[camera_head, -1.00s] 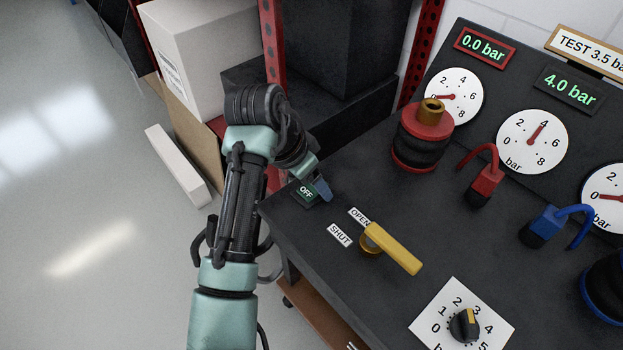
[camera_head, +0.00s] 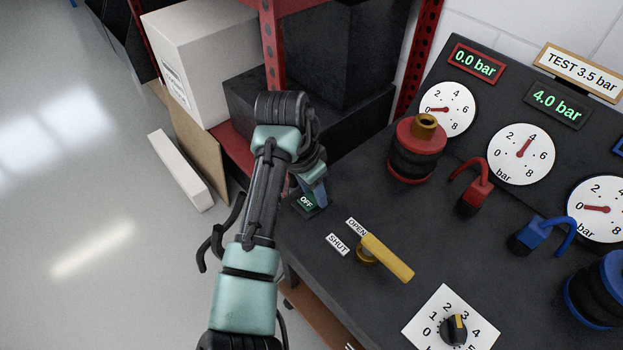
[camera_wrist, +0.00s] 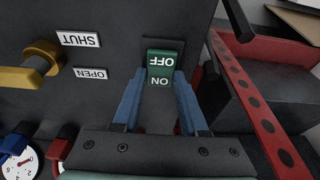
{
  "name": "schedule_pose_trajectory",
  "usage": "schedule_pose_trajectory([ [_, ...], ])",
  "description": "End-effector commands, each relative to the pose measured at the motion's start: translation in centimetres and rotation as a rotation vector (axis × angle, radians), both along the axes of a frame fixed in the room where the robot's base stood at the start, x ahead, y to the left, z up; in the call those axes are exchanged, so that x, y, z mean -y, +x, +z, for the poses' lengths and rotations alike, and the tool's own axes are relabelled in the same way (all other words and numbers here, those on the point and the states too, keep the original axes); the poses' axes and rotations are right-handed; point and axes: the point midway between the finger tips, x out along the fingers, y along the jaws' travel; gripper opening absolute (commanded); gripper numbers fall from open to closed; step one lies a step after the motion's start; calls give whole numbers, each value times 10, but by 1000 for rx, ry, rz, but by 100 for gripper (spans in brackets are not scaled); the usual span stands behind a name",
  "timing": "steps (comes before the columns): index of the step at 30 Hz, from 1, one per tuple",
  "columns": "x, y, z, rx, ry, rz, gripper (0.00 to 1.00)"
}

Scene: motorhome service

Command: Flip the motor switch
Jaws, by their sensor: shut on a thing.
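The motor switch (camera_head: 306,202) is a green rocker at the left corner of the dark bench, and its OFF label shows in the head view. In the wrist view the switch (camera_wrist: 164,61) shows both OFF and ON, upside down, with the ON end nearer my gripper. My gripper (camera_wrist: 159,84) has its two blue fingers on either side of the ON end, shut on the switch. In the head view my gripper (camera_head: 319,196) points down at the switch and partly covers it. The exact finger contact is hard to see.
A yellow lever (camera_head: 389,259) with SHUT and OPEN labels is close by on the bench. A numbered dial (camera_head: 454,329), a red coupling (camera_head: 416,150) and gauges stand farther right. A red perforated post (camera_wrist: 262,112) rises beside the switch.

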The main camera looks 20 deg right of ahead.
Motion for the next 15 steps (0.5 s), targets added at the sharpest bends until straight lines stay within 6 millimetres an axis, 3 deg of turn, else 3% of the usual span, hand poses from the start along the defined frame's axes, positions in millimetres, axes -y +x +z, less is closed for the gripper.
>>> schedule_pose_trajectory([
  [2,3,0,7,-22,51,-3,0],
  [15,6,1,-1,-71,196,-1,0],
])
